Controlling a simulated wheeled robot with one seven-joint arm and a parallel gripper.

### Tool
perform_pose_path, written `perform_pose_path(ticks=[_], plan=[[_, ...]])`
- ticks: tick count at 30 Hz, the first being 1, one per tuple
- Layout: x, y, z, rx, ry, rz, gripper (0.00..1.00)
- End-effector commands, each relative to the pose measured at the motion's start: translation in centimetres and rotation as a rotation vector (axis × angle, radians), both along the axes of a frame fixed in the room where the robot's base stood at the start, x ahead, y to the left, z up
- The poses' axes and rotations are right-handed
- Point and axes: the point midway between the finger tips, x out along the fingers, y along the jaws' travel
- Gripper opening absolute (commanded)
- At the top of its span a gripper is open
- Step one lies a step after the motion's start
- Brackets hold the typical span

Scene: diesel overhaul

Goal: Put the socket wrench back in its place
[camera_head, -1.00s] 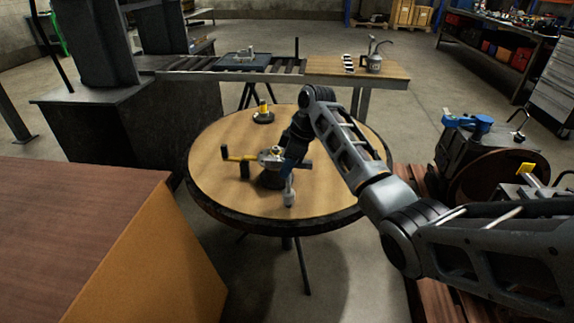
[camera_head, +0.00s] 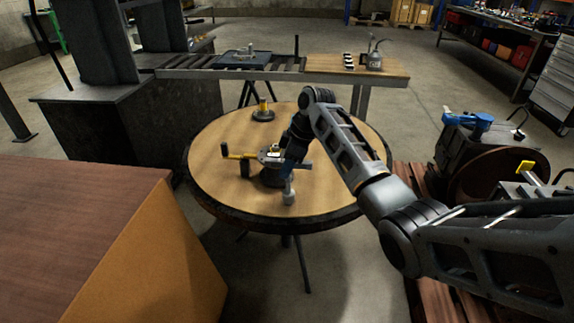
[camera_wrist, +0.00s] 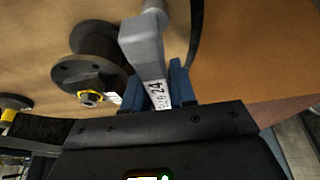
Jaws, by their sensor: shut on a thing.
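The socket wrench (camera_wrist: 143,45) is grey with "24" marked on its shaft. My gripper (camera_wrist: 168,85) is shut on that shaft between its blue fingers. In the head view my gripper (camera_head: 289,168) is over the front right of the round wooden table (camera_head: 220,190), and the wrench's grey end (camera_head: 289,196) points down below it. I cannot tell whether that end touches the table. A dark flanged part (camera_wrist: 85,70) stands beside the wrench on the left in the wrist view. The wrench's place is not clearly identifiable.
A small yellow-topped part (camera_head: 263,112) stands at the table's back. A brown bench (camera_head: 80,230) is at front left, a roller conveyor (camera_head: 280,75) behind. The table's left front is clear.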

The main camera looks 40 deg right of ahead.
Motion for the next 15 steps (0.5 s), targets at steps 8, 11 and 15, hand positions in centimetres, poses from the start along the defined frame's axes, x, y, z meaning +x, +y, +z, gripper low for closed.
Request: perform_pose_path(ticks=[8, 11, 15], plan=[[0.0, 0.0, -1.1, -0.001, -0.001, 0.000, 0.00], [0.0, 0.0, -1.4, -0.001, -0.001, 0.000, 0.00], [0.0, 0.0, -1.3, -0.001, -0.001, 0.000, 0.34]])
